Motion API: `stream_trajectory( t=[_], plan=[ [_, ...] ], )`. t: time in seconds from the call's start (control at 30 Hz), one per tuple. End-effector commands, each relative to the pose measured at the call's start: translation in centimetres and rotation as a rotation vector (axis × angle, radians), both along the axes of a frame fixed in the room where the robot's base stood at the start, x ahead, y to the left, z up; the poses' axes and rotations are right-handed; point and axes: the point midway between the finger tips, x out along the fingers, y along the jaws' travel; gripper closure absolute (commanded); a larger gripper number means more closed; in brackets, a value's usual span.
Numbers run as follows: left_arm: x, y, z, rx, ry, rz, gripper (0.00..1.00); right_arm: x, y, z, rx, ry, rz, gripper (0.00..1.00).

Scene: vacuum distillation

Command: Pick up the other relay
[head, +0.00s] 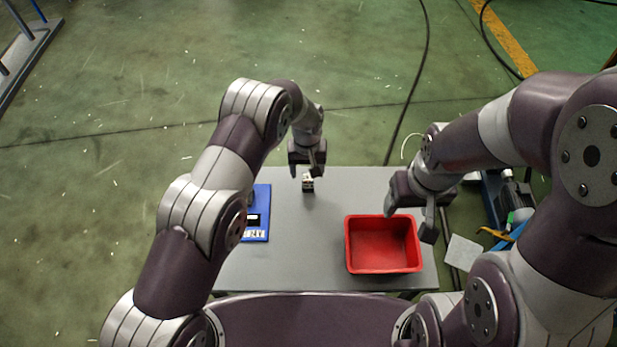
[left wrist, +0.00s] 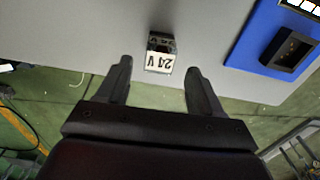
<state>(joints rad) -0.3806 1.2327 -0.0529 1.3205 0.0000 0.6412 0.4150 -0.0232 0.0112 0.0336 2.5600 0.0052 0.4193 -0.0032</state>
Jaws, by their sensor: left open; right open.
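A small black relay with a white label (head: 308,184) stands on the grey table near its far edge. In the left wrist view the relay (left wrist: 160,54) shows a "24 V" label and lies just beyond and between the fingertips. My left gripper (head: 308,170) is open and empty, above and beside the relay, its fingers (left wrist: 159,72) pointing at it. My right gripper (head: 408,222) is open and empty over the red bin's far right side. A blue board (head: 262,205) with a dark socket (left wrist: 290,50) and a "24V" label lies at the left of the table, partly hidden by my left arm.
An empty red bin (head: 382,246) stands at the table's right front. The grey table (head: 300,245) is clear between the board and the bin. Tools and a box with a green item (head: 520,215) stand right of the table. Black cables lie on the green floor.

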Motion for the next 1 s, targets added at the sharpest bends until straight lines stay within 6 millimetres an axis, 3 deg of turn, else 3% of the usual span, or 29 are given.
stream_trajectory(
  t=[0.07, 0.2, 0.43, 0.6, 1.0],
  plan=[
    [-0.5, -0.4, -1.0, 0.002, 0.005, -0.002, 0.34, 0.0, 0.0, 1.4, 0.0, -0.001, 0.0, 0.34],
    [-0.4, -0.4, -3.2, 0.0, 0.0, 0.0, 0.34, 0.0, 0.0, 1.6, 0.0, -0.001, 0.0, 0.34],
    [-0.4, -0.4, -3.6, 0.0, 0.0, 0.0, 0.34, 0.0, 0.0, 1.4, 0.0, 0.0, 0.0, 0.34],
    [-0.4, -0.3, -3.6, 0.0, 0.0, -0.001, 0.89, 0.0, 0.0, 1.5, 0.0, -0.001, 0.0, 0.34],
    [-0.3, -0.4, -3.0, -0.001, -0.002, -0.001, 0.91, 0.0, 0.0, 1.1, 0.0, -0.001, 0.0, 0.34]
  ],
)
